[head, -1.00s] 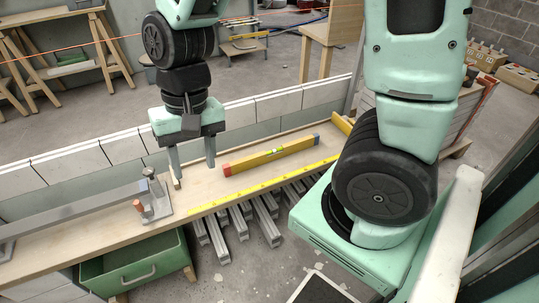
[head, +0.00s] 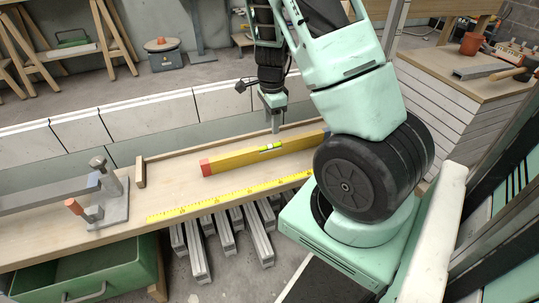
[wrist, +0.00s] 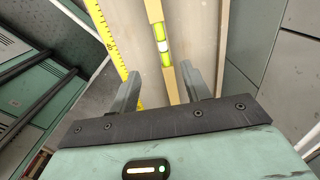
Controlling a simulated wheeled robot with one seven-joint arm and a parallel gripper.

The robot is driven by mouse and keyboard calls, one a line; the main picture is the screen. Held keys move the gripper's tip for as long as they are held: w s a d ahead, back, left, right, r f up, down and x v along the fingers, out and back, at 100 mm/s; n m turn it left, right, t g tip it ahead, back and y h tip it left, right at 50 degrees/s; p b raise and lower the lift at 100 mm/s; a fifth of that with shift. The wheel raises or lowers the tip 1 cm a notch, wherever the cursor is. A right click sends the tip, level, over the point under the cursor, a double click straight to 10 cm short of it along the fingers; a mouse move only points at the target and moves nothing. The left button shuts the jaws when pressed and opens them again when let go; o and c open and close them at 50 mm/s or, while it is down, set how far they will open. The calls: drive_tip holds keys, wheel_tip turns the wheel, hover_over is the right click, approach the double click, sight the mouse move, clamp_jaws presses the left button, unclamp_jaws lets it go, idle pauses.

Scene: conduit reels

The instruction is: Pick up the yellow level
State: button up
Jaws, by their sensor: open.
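The yellow level (head: 236,160) lies on the wooden bench, with a red left end, a blue right end and a green vial near its middle. My gripper (head: 275,130) is over the bench at the level's far side in the head view, pointing down. In the wrist view my gripper (wrist: 161,72) is open and empty, with one finger on each side of the level (wrist: 155,12). The vial shows just beyond the fingertips. I cannot tell how far above the level the fingertips are.
A yellow measuring tape (head: 232,197) runs along the bench's front edge. A grey metal clamp tool (head: 112,200) stands at the left. A wooden strip borders the bench's back, before a white block wall (head: 165,114). Grey metal profiles (head: 197,255) lie below the bench.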

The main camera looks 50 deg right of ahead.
sight(270, 144)
wheel_tip(270, 144, down, 7)
drive_tip(key=b, duration=0.2)
drive_tip(key=shift+f+b, duration=0.1)
drive_tip(key=shift+b, duration=0.3)
drive_tip(key=shift+w+f+b, duration=0.2)
drive_tip(key=shift+f+b, duration=0.6)
drive_tip(key=shift+f, duration=0.55)
drive_tip(key=shift+w+f+b, duration=0.15)
drive_tip(key=shift+f+b, duration=0.6)
drive_tip(key=shift+f, duration=0.6)
drive_tip(key=shift+r, duration=0.1)
clamp_jaws()
